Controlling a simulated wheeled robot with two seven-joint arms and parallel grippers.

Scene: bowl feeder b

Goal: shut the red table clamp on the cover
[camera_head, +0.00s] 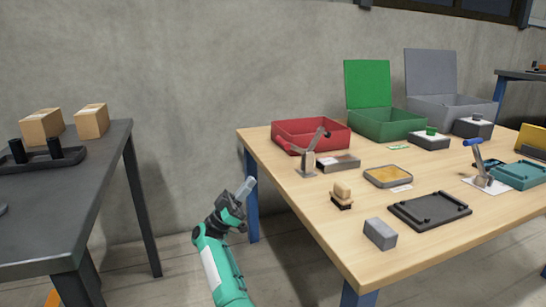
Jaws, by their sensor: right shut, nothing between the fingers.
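The table clamp (308,163) stands on the wooden table in front of the red box, with a grey metal post and a lever slanting up to the right. Its small handle end looks reddish against the red box. A low, flat grey piece (340,164) lies just right of it; I cannot tell whether this is the cover or whether the clamp touches it. My right gripper (248,184) is shut and empty, off the left edge of the wooden table, left of and lower in the picture than the clamp. My left gripper is not in view.
The wooden table (290,192) holds an open red box (329,139), open green (387,124) and grey boxes, a blue-handled clamp (483,178), a black tray (430,209) and a grey block (380,233). A dark table (45,220) stands left, with a floor gap between.

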